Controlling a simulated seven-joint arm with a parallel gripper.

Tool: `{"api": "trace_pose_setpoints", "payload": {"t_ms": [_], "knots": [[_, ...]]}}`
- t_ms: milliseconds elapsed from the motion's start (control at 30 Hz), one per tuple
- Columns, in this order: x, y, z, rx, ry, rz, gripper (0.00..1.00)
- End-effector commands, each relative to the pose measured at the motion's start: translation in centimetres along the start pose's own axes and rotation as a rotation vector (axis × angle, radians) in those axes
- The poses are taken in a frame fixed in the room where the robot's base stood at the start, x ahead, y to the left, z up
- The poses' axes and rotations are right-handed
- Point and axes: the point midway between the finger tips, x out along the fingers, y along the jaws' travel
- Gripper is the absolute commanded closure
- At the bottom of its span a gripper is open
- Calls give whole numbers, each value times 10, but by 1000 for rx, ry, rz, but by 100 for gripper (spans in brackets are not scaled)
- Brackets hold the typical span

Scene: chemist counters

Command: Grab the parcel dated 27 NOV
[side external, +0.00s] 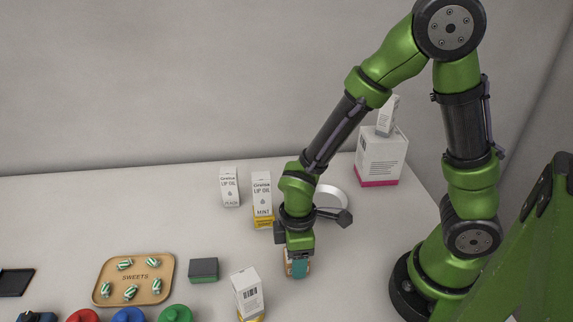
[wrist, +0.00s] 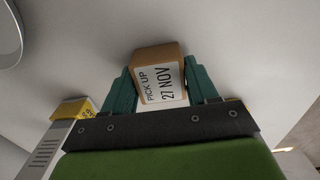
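The parcel (wrist: 174,57) is a small brown box with a white label reading "PICK UP 27 NOV" in the wrist view. It sits between the two teal fingers of my gripper (wrist: 160,88), one on each side and close to its sides. Whether both fingers press on it is hard to tell. In the side external view my gripper (side external: 297,268) points down at the counter, and the parcel (side external: 288,262) shows only in part behind a finger.
A white and yellow box (side external: 247,292) stands close to the left of my gripper. Two lip oil boxes (side external: 262,195) (side external: 229,187) stand behind. A sweets tray (side external: 163,289) and a dark green block (side external: 203,270) lie left. A large white box (side external: 381,158) stands back right.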

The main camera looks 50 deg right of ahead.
Motion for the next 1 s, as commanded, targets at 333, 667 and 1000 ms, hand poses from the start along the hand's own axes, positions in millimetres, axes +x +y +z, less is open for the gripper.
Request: {"api": "trace_pose_setpoints", "payload": {"t_ms": [333, 667, 1000], "knots": [[0, 0, 0, 0, 1, 0, 75], [-38, 1, -2, 0, 9, 4, 75], [-94, 4, 1, 11, 3, 2, 75]]}}
